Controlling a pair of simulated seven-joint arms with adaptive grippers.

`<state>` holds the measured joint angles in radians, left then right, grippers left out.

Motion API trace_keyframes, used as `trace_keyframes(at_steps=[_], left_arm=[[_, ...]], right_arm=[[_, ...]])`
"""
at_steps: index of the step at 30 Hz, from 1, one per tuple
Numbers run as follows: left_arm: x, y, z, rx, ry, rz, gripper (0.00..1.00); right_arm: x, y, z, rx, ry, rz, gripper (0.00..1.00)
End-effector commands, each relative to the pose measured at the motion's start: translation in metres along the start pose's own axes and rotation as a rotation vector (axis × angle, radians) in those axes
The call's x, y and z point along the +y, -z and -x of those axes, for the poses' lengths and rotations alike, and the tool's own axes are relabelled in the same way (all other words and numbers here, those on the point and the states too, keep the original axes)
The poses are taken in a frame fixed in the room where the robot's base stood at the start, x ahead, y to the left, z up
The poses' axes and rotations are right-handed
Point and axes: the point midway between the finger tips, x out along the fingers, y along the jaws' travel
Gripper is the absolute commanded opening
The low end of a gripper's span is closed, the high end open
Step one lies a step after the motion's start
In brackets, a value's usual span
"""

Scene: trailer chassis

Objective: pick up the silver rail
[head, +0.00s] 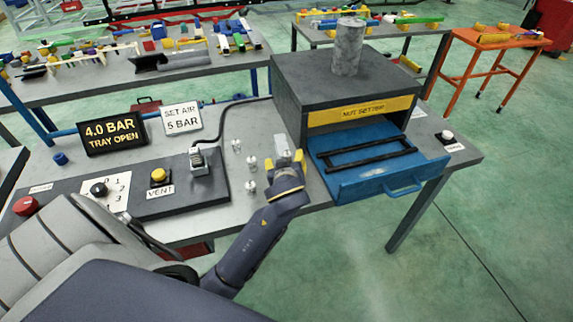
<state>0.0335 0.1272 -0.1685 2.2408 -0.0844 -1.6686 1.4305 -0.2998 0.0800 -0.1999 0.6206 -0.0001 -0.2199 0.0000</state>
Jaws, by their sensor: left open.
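A small upright silver piece (282,145) stands on the grey bench, just beyond my left gripper's fingertips. I cannot tell if it is the silver rail. My left gripper (284,164) has yellow fingertips and is open close to this piece, hiding its lower part. I cannot tell whether they touch. Several small silver fittings stand to its left, one of them here (251,162). A long grey channel-shaped part (188,61) lies on the back left table. My right gripper is not in view.
A dark box (290,85) with a grey cylinder (348,46) on top stands right of the gripper. Its blue tray (347,190) is pulled out and holds a black frame (366,157). Left are a control panel (182,204) and two signs reading "4.0 BAR TRAY OPEN" and "SET AIR 5 BAR".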

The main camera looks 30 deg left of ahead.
Motion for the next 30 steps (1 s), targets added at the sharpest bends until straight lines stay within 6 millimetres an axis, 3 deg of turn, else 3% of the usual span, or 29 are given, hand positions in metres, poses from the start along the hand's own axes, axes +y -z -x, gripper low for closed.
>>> trace_keyframes(at_steps=[4, 22, 30], left_arm=[[0.0001, 0.0000, 0.0002, 0.000, 0.000, 0.000, 0.69], [0.0000, -0.0001, 0.0004, 0.000, 0.000, 0.000, 0.00], [0.0002, 0.0005, 0.0005, 0.001, -0.001, 0.001, 0.00]], right_arm=[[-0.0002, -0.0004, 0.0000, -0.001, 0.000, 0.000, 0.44], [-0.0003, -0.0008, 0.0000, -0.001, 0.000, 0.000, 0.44], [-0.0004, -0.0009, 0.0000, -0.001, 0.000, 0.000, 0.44]])
